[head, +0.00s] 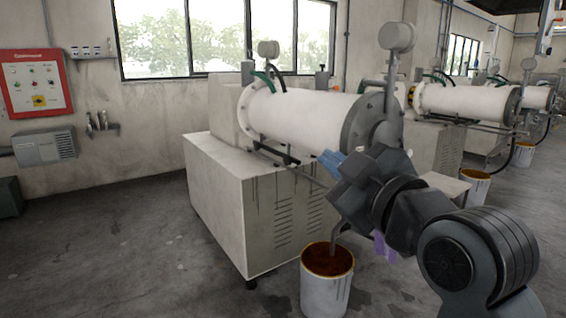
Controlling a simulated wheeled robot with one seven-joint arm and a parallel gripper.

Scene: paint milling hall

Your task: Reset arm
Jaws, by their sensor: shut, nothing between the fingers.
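My arm reaches in from the lower right of the head view. My gripper (329,163) is at its far end, in front of the nearest mill, and shows blue at its tip. It is shut with nothing in it. The nearest mill has a white horizontal cylinder (305,115) on a pale cabinet (240,205). My arm hides part of the mill's right end. I cannot tell how far the gripper is from the mill.
A bucket of brown paint (325,295) stands on the floor below my arm. Another bucket (474,188) stands farther right by more mills (465,102). A red control panel (36,83) and a grey wall box (45,147) are at left.

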